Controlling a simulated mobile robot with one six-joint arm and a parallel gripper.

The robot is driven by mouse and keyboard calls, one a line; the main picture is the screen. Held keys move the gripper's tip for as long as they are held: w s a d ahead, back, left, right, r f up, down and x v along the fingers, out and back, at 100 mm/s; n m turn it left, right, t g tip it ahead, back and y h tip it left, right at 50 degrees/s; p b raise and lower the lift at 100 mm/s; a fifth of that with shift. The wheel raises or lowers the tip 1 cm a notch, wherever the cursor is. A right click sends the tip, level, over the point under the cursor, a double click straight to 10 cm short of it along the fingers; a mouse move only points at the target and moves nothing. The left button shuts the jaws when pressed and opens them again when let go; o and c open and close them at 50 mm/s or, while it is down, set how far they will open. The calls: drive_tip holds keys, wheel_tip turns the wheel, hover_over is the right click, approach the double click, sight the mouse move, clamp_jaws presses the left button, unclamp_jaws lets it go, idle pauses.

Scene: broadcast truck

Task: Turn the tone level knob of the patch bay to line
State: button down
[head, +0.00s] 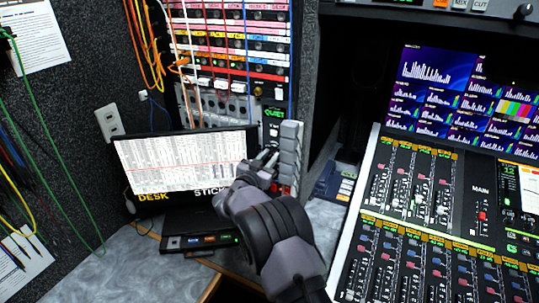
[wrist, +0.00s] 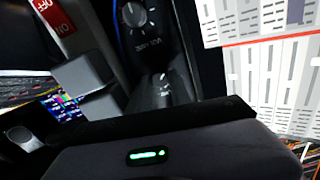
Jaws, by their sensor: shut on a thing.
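The patch bay (head: 235,60) stands at the back, with rows of jacks, coloured label strips and plugged cords. My gripper (head: 266,157) reaches the narrow dark panel below the green QUIET sign, to the right of the monitor. In the wrist view my gripper (wrist: 165,88) is shut at the dark panel, on what looks like the tone level knob. The fingers and my dark gripper body hide most of that knob, so its pointer setting cannot be read. Another round dark knob (wrist: 134,14) with white marks around it is apart from the fingers, above small blurred lettering.
A monitor (head: 185,165) stands close left of my gripper. A column of grey blocks (head: 289,150) is close on the right; grey blocks (wrist: 85,72) and a red switch label (wrist: 52,14) show in the wrist view. The mixing console (head: 430,200) fills the right.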

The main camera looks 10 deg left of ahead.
drive_tip(key=shift+n, duration=0.5)
drive_tip(key=c, duration=1.2)
unclamp_jaws()
drive_tip(key=shift+s, duration=0.1)
drive_tip(key=p+v, duration=0.4)
drive_tip(key=v, duration=1.3)
drive_tip(key=shift+s+a, duration=0.1)
drive_tip(key=shift+s, duration=0.05)
